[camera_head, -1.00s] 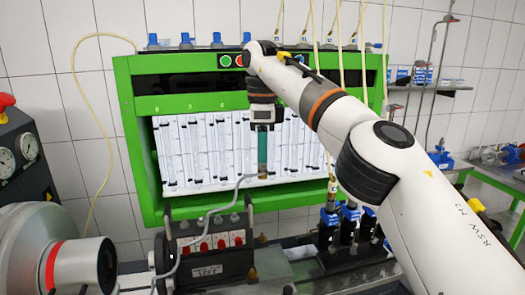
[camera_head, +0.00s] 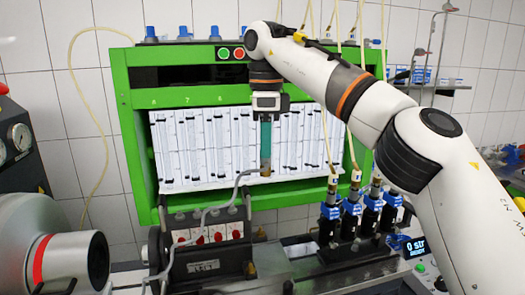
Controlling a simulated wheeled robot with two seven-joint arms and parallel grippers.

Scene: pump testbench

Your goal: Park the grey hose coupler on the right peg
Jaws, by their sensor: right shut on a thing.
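My right gripper (camera_head: 265,150) reaches in from the right and points down in front of the green cabinet. It is shut on the grey hose coupler (camera_head: 265,171), which is mostly hidden by the fingers. The grey hose (camera_head: 222,204) leaves the coupler at its lower end, bends left and runs down past the black bench block (camera_head: 205,266). The coupler is held above the right part of this block. I cannot tell for sure which upright is the right peg.
The green test cabinet (camera_head: 125,130) with white gauge columns stands behind. Several black and blue injectors (camera_head: 350,215) with pale lines stand right of the block, below my right arm. A small display (camera_head: 411,247) is at the lower right. A gauge panel (camera_head: 20,150) is at the far left.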

